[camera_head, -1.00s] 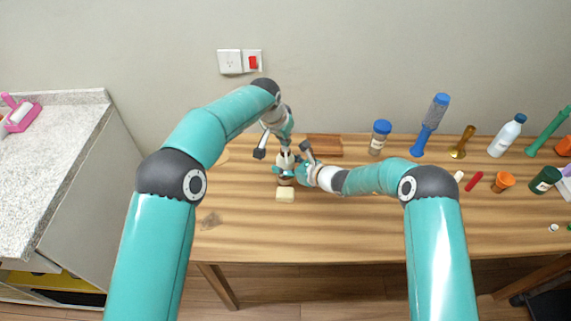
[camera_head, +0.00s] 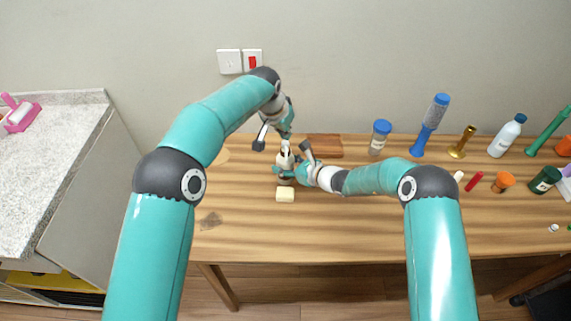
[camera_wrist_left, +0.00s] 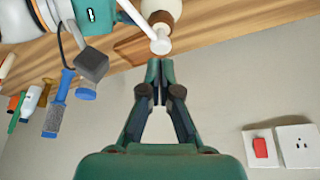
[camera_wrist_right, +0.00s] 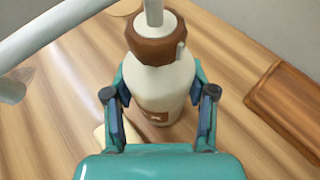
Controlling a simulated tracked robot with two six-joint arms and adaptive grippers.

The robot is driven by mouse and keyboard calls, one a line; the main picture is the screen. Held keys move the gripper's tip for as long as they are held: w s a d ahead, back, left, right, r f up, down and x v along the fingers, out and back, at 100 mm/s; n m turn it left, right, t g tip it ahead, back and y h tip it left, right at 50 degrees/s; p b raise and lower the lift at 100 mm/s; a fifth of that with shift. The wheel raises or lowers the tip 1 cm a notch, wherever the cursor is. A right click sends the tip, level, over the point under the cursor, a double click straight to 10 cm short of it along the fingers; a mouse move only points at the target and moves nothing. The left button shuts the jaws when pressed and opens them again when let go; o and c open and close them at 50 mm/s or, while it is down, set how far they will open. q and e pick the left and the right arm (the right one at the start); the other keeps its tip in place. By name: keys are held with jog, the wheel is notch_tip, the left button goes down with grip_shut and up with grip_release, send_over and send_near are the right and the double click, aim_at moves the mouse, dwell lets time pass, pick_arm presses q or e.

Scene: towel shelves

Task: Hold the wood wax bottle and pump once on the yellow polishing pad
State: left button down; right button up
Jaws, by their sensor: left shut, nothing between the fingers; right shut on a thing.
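The wood wax bottle (camera_head: 285,160) is cream with a brown collar and a pale pump; it stands upright on the table. In the right wrist view the bottle (camera_wrist_right: 160,88) sits between the fingers of my right gripper (camera_wrist_right: 160,98), shut around its body. The pale yellow polishing pad (camera_head: 285,195) lies just in front of the bottle; its edge shows low at left in the right wrist view. My left gripper (camera_wrist_left: 157,68) is shut and empty, above the bottle. Its tips are close to the white pump head (camera_wrist_left: 160,45); I cannot tell whether they touch.
A brown wooden board (camera_head: 324,146) lies behind the bottle, near the wall. To the right stand a blue-capped jar (camera_head: 380,138), a blue brush (camera_head: 432,125), a brass item (camera_head: 462,143) and several bottles. The table front (camera_head: 320,230) is clear.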

pick_arm(q)
notch_tip(320, 180, up, 6)
dwell(0.7)
dwell(1.8)
pick_arm(e)
jog(key=o, duration=1.4)
jog(key=v, duration=1.2)
jog(key=shift+f, duration=0.1)
